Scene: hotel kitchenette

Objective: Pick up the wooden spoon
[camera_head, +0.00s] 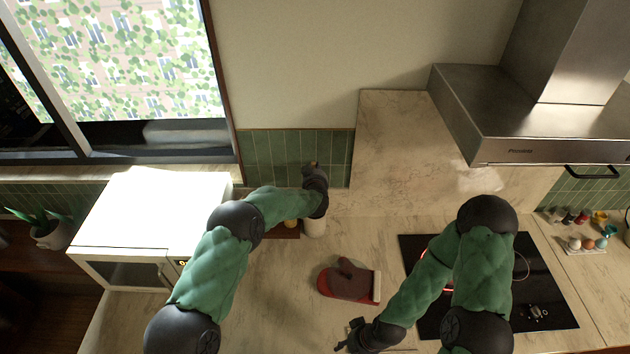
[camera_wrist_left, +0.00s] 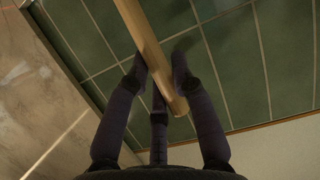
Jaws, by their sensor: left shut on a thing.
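The wooden spoon (camera_wrist_left: 143,34) shows in the left wrist view as a long pale wooden shaft running between the fingers of my left gripper (camera_wrist_left: 160,66). My left gripper is shut on it. In the head view my left gripper (camera_head: 312,168) is raised by the green tiled wall, above a pale jar (camera_head: 314,228); the spoon cannot be made out clearly there. The spoon's far end runs out of the wrist view. My right gripper (camera_head: 352,336) is low over the counter, left of the cooktop; its finger state is unclear.
A red and brown oven mitt (camera_head: 348,281) lies mid-counter. A black cooktop (camera_head: 540,289) with a glowing ring is at right, under a steel hood (camera_head: 545,125). A white microwave (camera_head: 145,215) stands at left. Egg cups (camera_head: 586,243) are at far right.

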